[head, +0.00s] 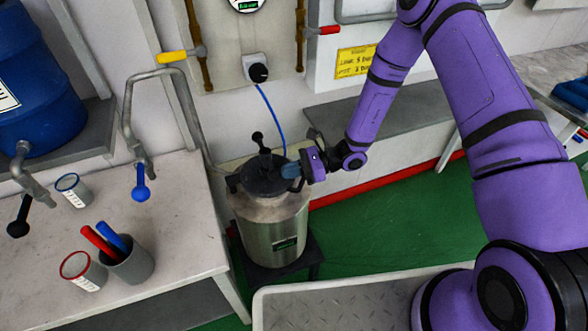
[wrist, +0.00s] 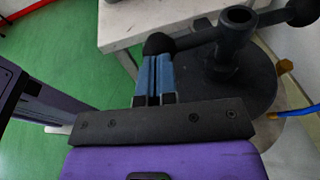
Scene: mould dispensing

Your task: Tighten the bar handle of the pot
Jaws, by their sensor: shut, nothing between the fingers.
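The pot (head: 272,222) is a steel vessel with a dark lid, standing upright on a low dark stand beside the table. In the wrist view its round lid (wrist: 262,88) is at the upper right. The dark bar handle (head: 258,140) sits on top of the lid. The wrist view shows its hub (wrist: 237,28), and its bar with a ball knob at each end. My gripper (head: 288,170) is at the lid's right side. Its blue fingers (wrist: 154,62) are shut and empty, with tips right by the near ball knob (wrist: 158,43); I cannot tell whether they touch.
A metal-floored tray (head: 350,300) is in front. Green floor right of the pot is clear.

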